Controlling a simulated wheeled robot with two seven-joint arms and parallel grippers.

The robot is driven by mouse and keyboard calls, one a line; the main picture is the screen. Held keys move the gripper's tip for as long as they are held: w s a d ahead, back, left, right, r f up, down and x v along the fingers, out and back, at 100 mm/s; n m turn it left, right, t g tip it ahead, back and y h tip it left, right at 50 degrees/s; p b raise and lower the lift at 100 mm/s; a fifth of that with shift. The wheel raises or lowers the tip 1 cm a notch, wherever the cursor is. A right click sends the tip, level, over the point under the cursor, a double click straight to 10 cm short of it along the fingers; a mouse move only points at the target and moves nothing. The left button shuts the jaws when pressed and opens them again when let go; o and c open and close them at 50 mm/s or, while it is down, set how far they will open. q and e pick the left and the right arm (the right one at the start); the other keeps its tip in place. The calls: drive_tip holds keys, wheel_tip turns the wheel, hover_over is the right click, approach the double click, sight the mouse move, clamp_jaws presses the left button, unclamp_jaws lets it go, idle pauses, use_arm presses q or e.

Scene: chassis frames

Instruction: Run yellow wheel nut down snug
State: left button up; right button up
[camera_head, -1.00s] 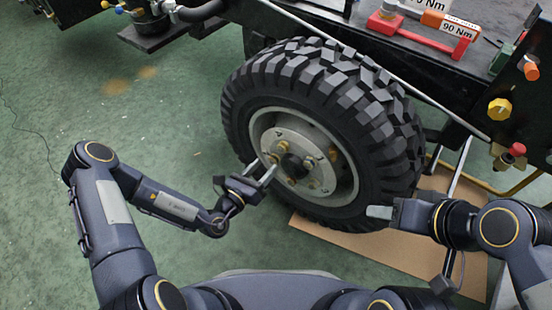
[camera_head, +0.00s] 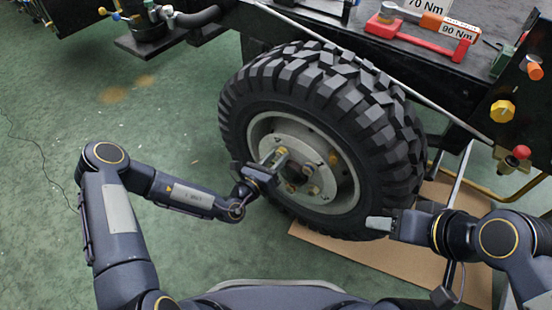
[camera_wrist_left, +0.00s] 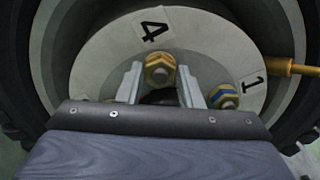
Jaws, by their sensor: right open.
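The wheel hub (camera_head: 283,136) has several gold-coloured nuts around its centre. In the left wrist view a yellow nut (camera_wrist_left: 159,69) sits beside the label 4, between the two fingers of my left gripper (camera_wrist_left: 160,85). The fingers stand apart with a gap on each side of the nut. In the head view my left gripper (camera_head: 277,160) is at the hub face and covers part of it. My right gripper (camera_head: 378,223) is open and empty, right of the tyre's lower edge.
The large black tyre (camera_head: 370,105) surrounds the hub. A brown board (camera_head: 350,254) lies on the floor under it. A chassis shelf above holds a red and orange tool (camera_head: 415,30) by torque labels. A yellow rod (camera_wrist_left: 290,67) sticks out at right. Green floor is clear at left.

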use_arm(q)
drive_tip(key=c, duration=0.5)
drive_tip(key=shift+r+p, duration=0.15)
drive_tip(key=shift+p, duration=0.25)
drive_tip(key=m+p, duration=0.4)
drive_tip(key=p, duration=0.3)
drive_tip(key=shift+r+m, duration=0.1)
drive_tip(key=shift+m, duration=0.2)
drive_tip(key=shift+f+m+p, duration=0.25)
drive_tip(key=shift+m+p, duration=0.05)
drive_tip(key=shift+m, duration=0.2)
drive_tip(key=shift+f, duration=0.1)
drive_tip(key=o, duration=1)
drive_tip(key=shift+c, duration=0.2)
drive_tip(key=p+v, duration=0.1)
drive_tip(key=v, duration=0.7)
drive_tip(key=shift+p, duration=0.3)
